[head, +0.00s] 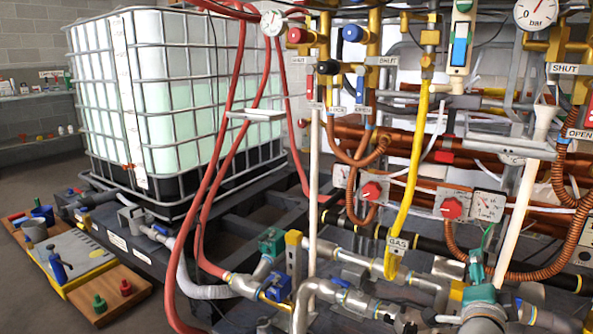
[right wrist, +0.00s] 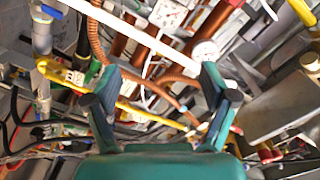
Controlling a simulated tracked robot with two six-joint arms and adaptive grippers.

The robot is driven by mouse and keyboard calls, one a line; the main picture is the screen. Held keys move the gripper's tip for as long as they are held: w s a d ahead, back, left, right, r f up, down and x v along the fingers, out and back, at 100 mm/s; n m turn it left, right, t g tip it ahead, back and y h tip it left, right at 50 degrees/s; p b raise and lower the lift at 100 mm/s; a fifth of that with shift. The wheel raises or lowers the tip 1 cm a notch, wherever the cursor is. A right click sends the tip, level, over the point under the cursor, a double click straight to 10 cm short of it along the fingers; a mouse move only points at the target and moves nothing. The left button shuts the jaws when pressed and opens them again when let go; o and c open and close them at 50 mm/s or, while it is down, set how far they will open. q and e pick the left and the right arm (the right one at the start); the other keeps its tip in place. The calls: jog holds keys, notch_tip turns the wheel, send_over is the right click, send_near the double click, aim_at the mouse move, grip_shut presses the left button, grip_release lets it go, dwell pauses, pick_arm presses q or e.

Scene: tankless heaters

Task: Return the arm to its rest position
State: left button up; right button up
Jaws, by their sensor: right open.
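My left gripper is not in view.
Dense pipework surrounds the right gripper: a yellow gas hose (head: 409,180), a copper corrugated hose (head: 527,272) and silver pipes (head: 355,300). Red knobs (head: 452,208) sit behind. A caged white tank (head: 180,95) stands at left.

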jog(key=s+a+f+n+g+y+p, duration=0.1)
jog(key=s+a+f+n+g+y, duration=0.2)
jog(key=f, duration=0.8)
jog(key=a+f+n+g+y, duration=0.15)
jog(key=a+f, duration=0.25)
jog(key=f, duration=0.6)
jog(key=s+a+f+n+g+y+p, duration=0.1)
jog(key=s+a+f+n+y, duration=0.2)
jog(key=f, duration=0.8)
jog(key=s+a+f+n+g+y, duration=0.35)
jog(key=s+a+f, duration=0.3)
jog(key=s, duration=0.25)
jog(key=s+a+f+n+g+y, duration=0.2)
jog(key=s+a+f+n+g, duration=0.25)
jog(key=s+a, duration=0.4)
notch_tip(320, 180, up, 38)
jog(key=s+d+p, duration=0.1)
jog(key=s+p, duration=0.1)
jog(key=p, duration=3.6)
jog(key=shift+s+g+p, duration=0.25)
jog(key=shift+g+p, duration=0.1)
jog(key=shift+g, duration=0.1)
jog(key=shift+f+n, duration=0.1)
jog(key=shift+n, duration=0.15)
